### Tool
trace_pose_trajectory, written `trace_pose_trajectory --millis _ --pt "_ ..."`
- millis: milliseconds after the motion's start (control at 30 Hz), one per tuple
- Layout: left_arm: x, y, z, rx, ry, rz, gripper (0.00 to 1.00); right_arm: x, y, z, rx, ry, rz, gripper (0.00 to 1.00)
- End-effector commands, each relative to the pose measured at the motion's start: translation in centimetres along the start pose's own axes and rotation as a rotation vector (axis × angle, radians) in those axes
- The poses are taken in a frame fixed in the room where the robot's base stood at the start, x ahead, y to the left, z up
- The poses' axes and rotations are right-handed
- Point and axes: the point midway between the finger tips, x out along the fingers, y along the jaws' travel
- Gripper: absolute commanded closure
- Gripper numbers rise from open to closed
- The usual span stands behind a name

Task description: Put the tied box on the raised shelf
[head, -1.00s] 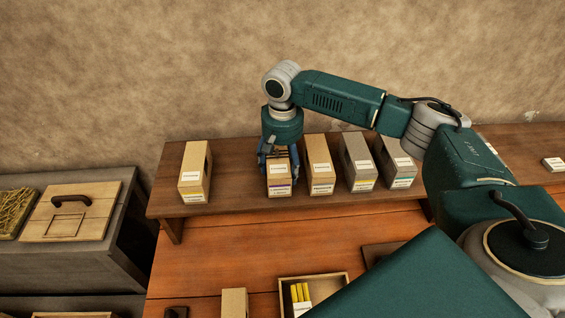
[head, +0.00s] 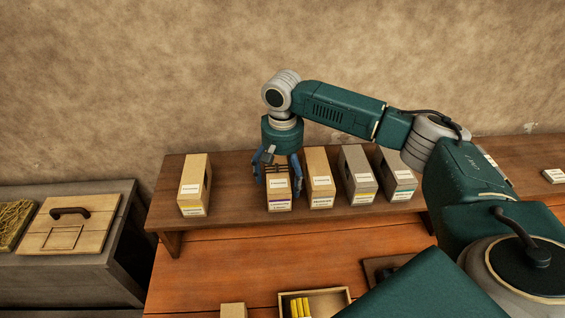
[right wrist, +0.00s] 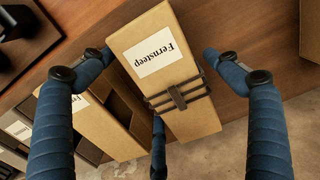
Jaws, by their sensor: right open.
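The tied box (head: 279,195) is a tan carton with a white label. It stands on the raised shelf (head: 236,197), between other cartons. My right gripper (head: 277,162) is over its upper part, fingers spread. In the right wrist view the tied box (right wrist: 160,55) shows a dark strap near one end and a label reading "Fernsteep". There the right gripper's blue fingers (right wrist: 158,58) are open, apart from the box on both sides; a third finger lies near its side. My left gripper is not in view.
Close to the right of the tied box stands a tan carton (head: 319,180), then a grey carton (head: 356,178) and another grey carton (head: 395,178). A tan carton (head: 195,180) stands farther left, with a gap between. An open tray (head: 345,291) lies below on the workbench (head: 230,270).

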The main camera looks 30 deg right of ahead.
Motion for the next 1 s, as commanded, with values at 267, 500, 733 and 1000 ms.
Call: trace_pose_trajectory --millis 267,500,733,1000 --pt "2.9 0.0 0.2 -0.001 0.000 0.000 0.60 -5.6 -0.1 -0.1 -0.001 0.005 -0.004 0.11" --pt "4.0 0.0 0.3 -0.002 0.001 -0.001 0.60 -9.6 -0.1 0.0 -0.001 0.002 -0.002 0.11" --pt "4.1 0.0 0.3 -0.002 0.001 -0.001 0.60 -10.7 0.0 0.0 -0.001 0.000 0.000 0.11" --pt "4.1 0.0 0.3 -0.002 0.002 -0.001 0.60 -10.7 0.0 0.0 -0.001 -0.001 0.000 0.11"
